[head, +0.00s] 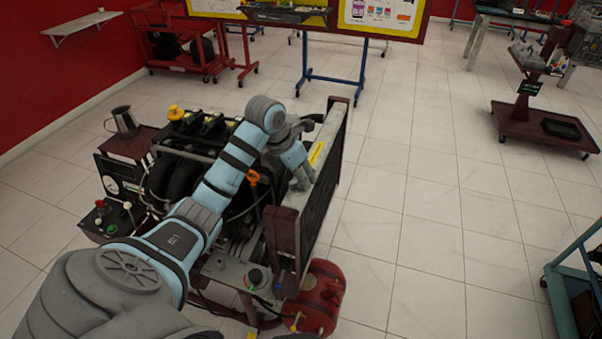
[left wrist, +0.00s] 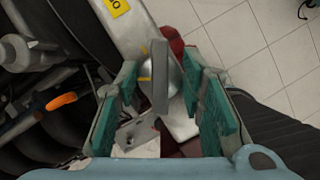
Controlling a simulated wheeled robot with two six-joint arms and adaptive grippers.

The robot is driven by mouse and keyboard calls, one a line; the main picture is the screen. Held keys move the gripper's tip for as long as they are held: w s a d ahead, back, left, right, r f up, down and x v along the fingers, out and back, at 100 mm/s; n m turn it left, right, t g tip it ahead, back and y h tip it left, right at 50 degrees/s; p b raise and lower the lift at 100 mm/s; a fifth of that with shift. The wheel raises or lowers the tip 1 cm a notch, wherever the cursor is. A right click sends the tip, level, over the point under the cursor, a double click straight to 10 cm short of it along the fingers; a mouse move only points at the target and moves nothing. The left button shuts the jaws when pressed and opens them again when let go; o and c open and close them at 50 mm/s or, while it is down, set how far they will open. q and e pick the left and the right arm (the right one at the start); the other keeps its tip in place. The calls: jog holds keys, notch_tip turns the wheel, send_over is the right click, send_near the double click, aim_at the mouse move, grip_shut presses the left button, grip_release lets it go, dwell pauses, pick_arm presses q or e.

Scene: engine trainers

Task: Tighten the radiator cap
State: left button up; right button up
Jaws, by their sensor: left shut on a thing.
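The radiator cap (left wrist: 160,78) shows in the left wrist view as a silver round piece with an upright grey grip plate. It sits on top of the radiator (head: 318,185), the tall dark-framed panel at the engine trainer's right side in the head view. My left gripper (head: 301,182) points down at the radiator's top edge and hides the cap in the head view. How tightly the cap is seated cannot be seen. My right gripper is not in view.
The engine (head: 178,170) with its hoses lies left of the radiator, under my arm. An orange handle (head: 253,177) stands near my wrist. A red tank (head: 322,300) is below the radiator. Open tiled floor (head: 430,220) lies to the right.

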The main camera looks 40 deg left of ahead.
pick_arm(q)
jog(key=shift+m, duration=0.4)
jog(key=m+h, duration=0.1)
jog(key=m, duration=0.1)
jog(key=m+g+h+b, duration=0.1)
jog(key=m, duration=0.2)
jog(key=shift+a, duration=0.1)
jog(key=m+g, duration=0.1)
jog(key=m, duration=0.2)
jog(key=m+h+b, duration=0.1)
jog(key=m, duration=0.2)
jog(key=shift+w+g, duration=0.1)
jog(key=shift+g, duration=0.3)
jog(key=o, duration=1.1)
jog(key=shift+h, duration=0.3)
